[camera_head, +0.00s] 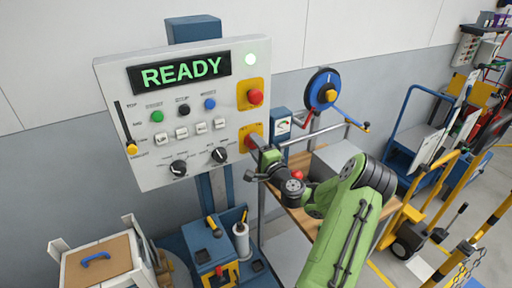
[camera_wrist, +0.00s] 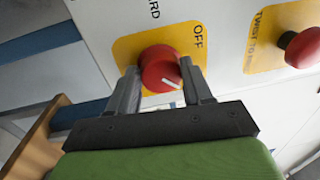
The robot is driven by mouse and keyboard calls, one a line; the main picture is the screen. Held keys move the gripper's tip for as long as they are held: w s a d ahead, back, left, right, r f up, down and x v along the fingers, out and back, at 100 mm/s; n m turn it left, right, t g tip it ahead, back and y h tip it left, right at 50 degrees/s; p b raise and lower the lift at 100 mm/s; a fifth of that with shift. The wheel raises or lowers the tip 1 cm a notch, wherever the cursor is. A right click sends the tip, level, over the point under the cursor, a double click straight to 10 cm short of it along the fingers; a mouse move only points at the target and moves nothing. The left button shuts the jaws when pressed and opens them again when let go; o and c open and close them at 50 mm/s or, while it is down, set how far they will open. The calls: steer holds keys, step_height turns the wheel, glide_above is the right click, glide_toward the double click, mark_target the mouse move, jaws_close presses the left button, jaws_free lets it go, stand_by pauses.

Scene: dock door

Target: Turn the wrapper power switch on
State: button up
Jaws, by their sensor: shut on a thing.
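The wrapper power switch is a red round knob (camera_wrist: 160,66) with a white pointer line, on a yellow plate (camera_wrist: 128,46) marked OFF. My gripper (camera_wrist: 159,72) is shut on the knob, one finger on each side. In the wrist view the white line slants near the knob's lower right and does not point at the OFF word. In the head view my gripper (camera_head: 257,149) reaches the lower right of the white control panel (camera_head: 112,85) and hides most of the knob. The panel display (camera_head: 180,71) reads READY in green.
A red mushroom button (camera_head: 255,97) on its own yellow plate sits above the switch. A lit round lamp (camera_head: 250,59), small buttons and two black dials (camera_head: 179,168) share the panel. A wooden-topped table (camera_head: 300,218) stands below my arm; a blue reel (camera_head: 322,90) is to the right.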

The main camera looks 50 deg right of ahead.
steer(key=o, duration=1)
steer(key=shift+o, duration=0.2)
steer(key=b+v, duration=0.6)
steer(key=v, duration=0.9)
steer(key=shift+s, duration=0.4)
steer(key=shift+f, duration=0.1)
